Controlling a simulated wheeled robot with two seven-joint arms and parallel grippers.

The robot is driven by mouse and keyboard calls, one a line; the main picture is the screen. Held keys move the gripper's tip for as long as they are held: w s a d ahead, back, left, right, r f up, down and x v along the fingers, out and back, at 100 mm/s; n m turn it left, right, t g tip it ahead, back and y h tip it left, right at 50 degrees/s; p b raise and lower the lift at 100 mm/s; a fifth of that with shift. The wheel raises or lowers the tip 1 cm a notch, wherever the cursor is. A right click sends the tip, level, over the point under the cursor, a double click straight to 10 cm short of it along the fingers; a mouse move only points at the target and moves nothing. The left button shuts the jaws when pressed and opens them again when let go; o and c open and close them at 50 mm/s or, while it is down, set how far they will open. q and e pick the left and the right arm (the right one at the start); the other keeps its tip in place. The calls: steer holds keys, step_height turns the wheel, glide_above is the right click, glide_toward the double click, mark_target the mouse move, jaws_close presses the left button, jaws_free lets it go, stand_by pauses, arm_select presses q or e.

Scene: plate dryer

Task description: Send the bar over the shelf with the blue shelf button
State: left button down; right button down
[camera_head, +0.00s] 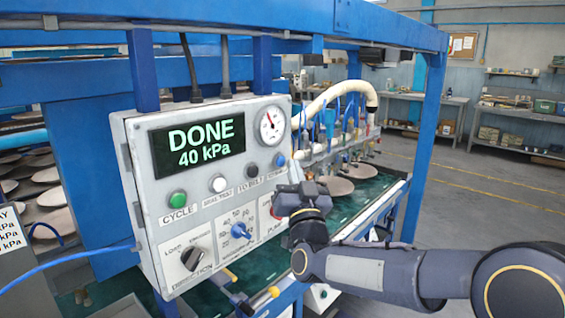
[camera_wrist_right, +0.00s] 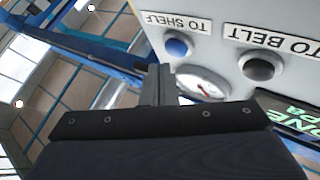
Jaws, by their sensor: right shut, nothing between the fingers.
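The blue TO SHELF button (camera_head: 279,160) is at the right end of the button row on the grey control panel (camera_head: 140,200). In the right wrist view the blue button (camera_wrist_right: 177,47) is clear of the fingers, which are close by on its left. My right gripper (camera_head: 297,175) is shut and empty in front of the panel's right edge; its fingers (camera_wrist_right: 158,70) also show in the wrist view. I cannot tell a touch. A bar with hoses and fittings (camera_head: 345,135) stands over the green belt (camera_head: 375,190), right of the panel. My left gripper is not in view.
The black TO BELT button (camera_head: 252,170) sits beside the blue one, then white (camera_head: 218,184) and green (camera_head: 177,199) buttons. The display (camera_head: 197,145) reads DONE 40 kPa. Shelves with plates (camera_head: 50,197) are at the left. Blue frame posts (camera_head: 425,150) flank the belt.

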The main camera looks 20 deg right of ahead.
steer(key=shift+w, duration=0.1)
stand_by(0.7)
steer(key=shift+w+a+b, duration=0.15)
steer(key=shift+w+b, duration=0.15)
steer(key=shift+b, duration=0.1)
